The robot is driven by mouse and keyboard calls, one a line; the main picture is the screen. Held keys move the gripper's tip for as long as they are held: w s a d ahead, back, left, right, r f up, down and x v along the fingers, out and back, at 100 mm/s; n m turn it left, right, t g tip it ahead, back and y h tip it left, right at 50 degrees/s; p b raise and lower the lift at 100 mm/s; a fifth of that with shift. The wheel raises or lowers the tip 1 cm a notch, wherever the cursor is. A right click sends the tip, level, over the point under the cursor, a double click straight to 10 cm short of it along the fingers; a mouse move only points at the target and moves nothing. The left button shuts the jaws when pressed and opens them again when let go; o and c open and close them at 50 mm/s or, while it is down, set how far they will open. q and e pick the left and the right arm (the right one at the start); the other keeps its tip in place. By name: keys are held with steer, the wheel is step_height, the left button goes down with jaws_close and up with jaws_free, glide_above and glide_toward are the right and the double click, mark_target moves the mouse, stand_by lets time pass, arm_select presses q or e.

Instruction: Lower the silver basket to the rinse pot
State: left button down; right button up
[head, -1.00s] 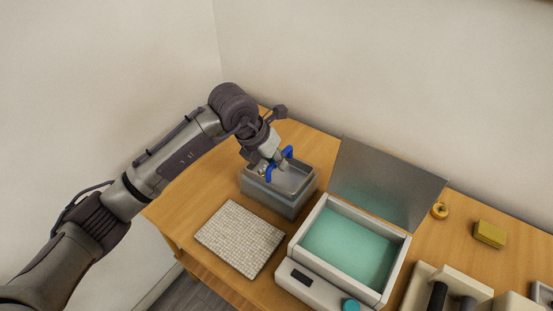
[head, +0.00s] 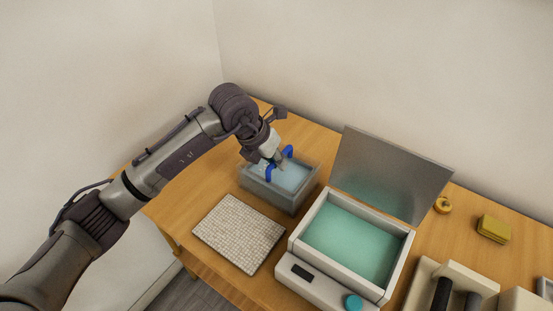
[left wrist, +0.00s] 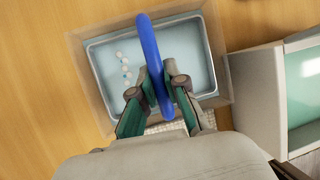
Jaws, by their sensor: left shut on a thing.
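The silver basket (left wrist: 195,48) sits inside the rinse pot (head: 268,192), with its rim near the pot's rim in the left wrist view. Pale blue water shows inside it, and a short string of small beads lies in it. Its blue handle (left wrist: 148,50) arches up and also shows in the head view (head: 288,151). My left gripper (head: 278,162) is above the pot, shut on the blue handle. The pot is a see-through box on the table. Whether the basket touches the pot's floor is hidden. My right gripper is not in view.
A white bath with teal liquid (head: 350,240) and a raised lid (head: 390,175) stands right of the pot. A pale woven mat (head: 240,233) lies in front of the pot. A yellow block (head: 493,229) and a small orange ring (head: 443,205) lie at the right.

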mark_target(277, 179)
arm_select(q)
steer(key=shift+f+b, duration=1.05)
steer(key=shift+f, duration=0.25)
steer(key=shift+f, duration=0.2)
steer(key=c, duration=1.1)
jaws_free()
steer(key=v, duration=1.2)
steer(key=shift+s, duration=0.1)
